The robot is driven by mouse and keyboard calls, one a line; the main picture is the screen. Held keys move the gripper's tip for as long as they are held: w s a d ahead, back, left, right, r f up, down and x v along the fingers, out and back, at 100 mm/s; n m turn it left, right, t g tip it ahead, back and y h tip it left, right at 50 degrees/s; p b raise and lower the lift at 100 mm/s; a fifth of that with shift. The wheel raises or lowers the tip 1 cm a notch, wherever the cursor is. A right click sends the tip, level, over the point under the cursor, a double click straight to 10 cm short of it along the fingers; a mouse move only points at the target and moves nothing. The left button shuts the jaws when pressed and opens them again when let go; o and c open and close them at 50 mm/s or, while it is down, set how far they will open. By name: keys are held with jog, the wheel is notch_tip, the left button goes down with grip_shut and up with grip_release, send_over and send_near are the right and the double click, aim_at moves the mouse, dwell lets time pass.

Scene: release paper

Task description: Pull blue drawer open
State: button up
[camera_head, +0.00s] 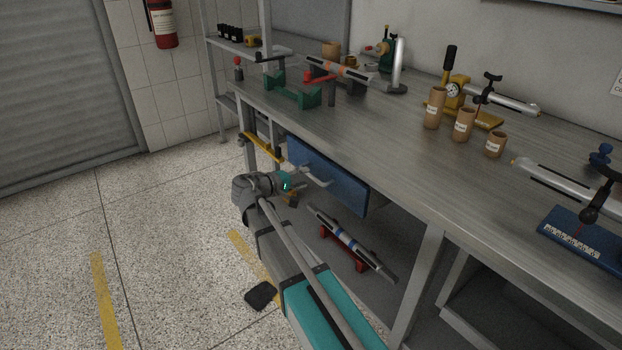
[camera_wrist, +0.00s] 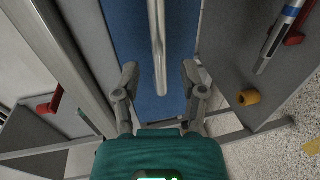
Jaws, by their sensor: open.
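The blue drawer (camera_head: 328,177) sits under the metal workbench top in the head view, and its front looks closed or nearly so. In the wrist view its blue front (camera_wrist: 180,60) fills the upper middle, with a light grey bar handle (camera_wrist: 158,45) running down the picture. My gripper (camera_head: 308,180) is in front of the drawer's left part in the head view. In the wrist view my gripper (camera_wrist: 160,80) is open, with one finger on each side of the handle's lower end. I see gaps between fingers and handle; contact cannot be told.
The workbench top (camera_head: 390,140) carries several tools, brown cups and a green stand (camera_head: 292,92). A grey tube on a red stand (camera_head: 343,262) lies on the shelf below the drawer. A bench leg (camera_head: 417,285) stands to the right. The floor at left is mostly clear.

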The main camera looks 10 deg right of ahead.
aim_at(311, 174)
jog(key=shift+x, duration=1.7)
grip_shut()
